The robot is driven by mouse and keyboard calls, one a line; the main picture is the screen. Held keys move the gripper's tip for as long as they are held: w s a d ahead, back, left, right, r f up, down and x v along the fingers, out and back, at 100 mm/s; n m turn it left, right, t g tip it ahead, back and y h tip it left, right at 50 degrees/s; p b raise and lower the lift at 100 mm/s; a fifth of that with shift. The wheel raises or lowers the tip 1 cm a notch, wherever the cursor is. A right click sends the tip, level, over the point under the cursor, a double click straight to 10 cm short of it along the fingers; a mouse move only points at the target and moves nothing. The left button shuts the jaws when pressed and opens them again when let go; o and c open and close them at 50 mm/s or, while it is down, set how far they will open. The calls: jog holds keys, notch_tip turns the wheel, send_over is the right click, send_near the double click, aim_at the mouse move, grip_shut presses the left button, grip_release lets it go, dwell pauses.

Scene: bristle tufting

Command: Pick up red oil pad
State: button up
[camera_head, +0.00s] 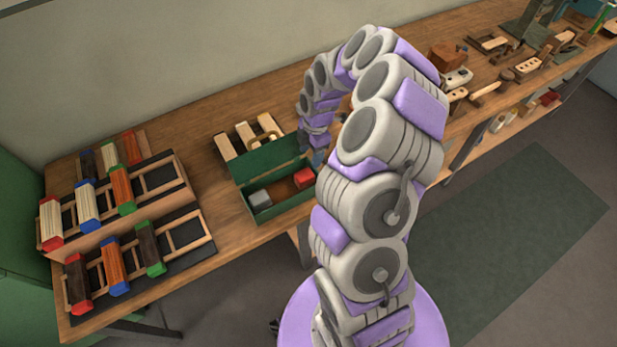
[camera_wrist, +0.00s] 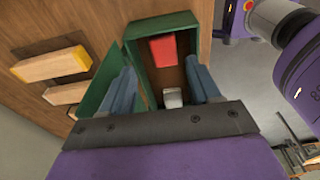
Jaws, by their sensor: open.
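The red oil pad (camera_head: 304,178) is a small red block lying inside an open green box (camera_head: 243,203) on the workbench, at the box's right end. In the wrist view the pad (camera_wrist: 163,51) lies at the top end of the box, beyond my fingertips. My gripper (camera_wrist: 158,78) is open and empty, with its two blue fingers spread above the box. In the head view my gripper (camera_head: 314,150) is partly hidden by my arm, close to the box's right end.
A grey block (camera_head: 260,199) lies in the box's left end. The raised green lid (camera_head: 268,158) stands along the back edge. Wooden blocks (camera_head: 246,135) lie behind it. Racks of colored brushes (camera_head: 120,188) stand at left. Tools (camera_head: 500,75) lie at far right.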

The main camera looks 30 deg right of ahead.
aim_at(304, 174)
jog(key=a+f, duration=0.2)
jog(key=f, duration=0.1)
jog(key=a+f, duration=0.1)
jog(key=f, duration=0.1)
jog(key=shift+a+b, duration=0.3)
jog(key=shift+b, duration=0.1)
jog(key=shift+d+f, duration=0.2)
jog(key=shift+d, duration=0.05)
jog(key=f, duration=0.1)
jog(key=d+f+b, duration=0.1)
jog(key=f, duration=0.2)
jog(key=shift+s+d+f, duration=0.25)
jog(key=shift+d, duration=0.05)
jog(key=shift+a+f, duration=0.25)
jog(key=shift+a, duration=0.45)
jog(key=shift+a+r, duration=0.15)
jog(key=shift+a, duration=0.25)
jog(key=shift+c, duration=0.3)
jog(key=shift+d, duration=0.75)
jog(key=c, duration=0.6)
jog(key=shift+c, duration=0.9)
jog(key=shift+a+r, duration=0.1)
jog(key=shift+a, duration=0.15)
notch_tip(304, 174, up, 10)
jog(key=shift+f+p, duration=0.15)
jog(key=shift+p, duration=0.7)
jog(key=o, duration=0.7)
jog(key=shift+c, duration=0.2)
jog(key=c, duration=0.4)
